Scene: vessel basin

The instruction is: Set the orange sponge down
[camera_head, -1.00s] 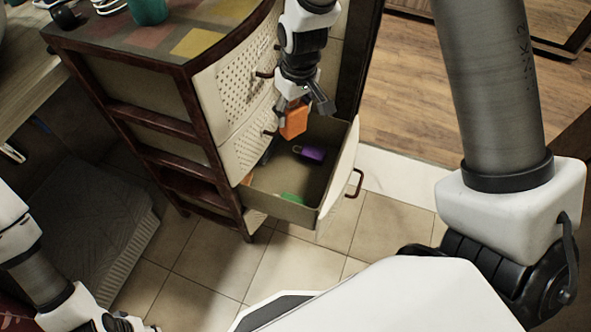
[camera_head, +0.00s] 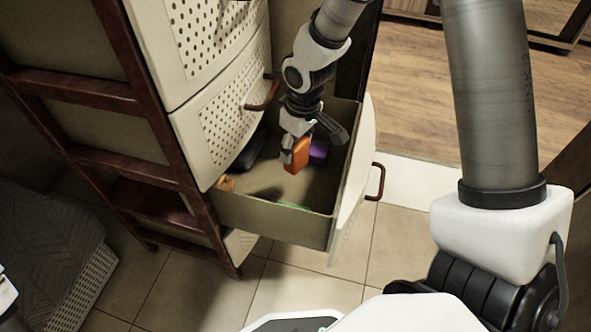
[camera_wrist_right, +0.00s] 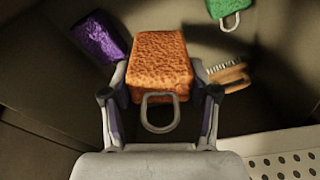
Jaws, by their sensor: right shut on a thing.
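The orange sponge (camera_head: 297,156) is a block with a metal loop; it also shows in the right wrist view (camera_wrist_right: 160,62). My right gripper (camera_head: 296,150) is shut on it, with a finger on each side in the right wrist view (camera_wrist_right: 160,100). It holds the sponge inside the open drawer (camera_head: 275,222), which has a beige front. I cannot tell whether the sponge touches the drawer floor. My left gripper is not in view; only a bit of my left arm shows at the left edge of the head view.
In the drawer lie a purple sponge (camera_wrist_right: 100,37), a green sponge (camera_wrist_right: 226,8), a wooden brush (camera_wrist_right: 230,75) and a dark item (camera_head: 248,150). Bare drawer floor shows around the orange sponge.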

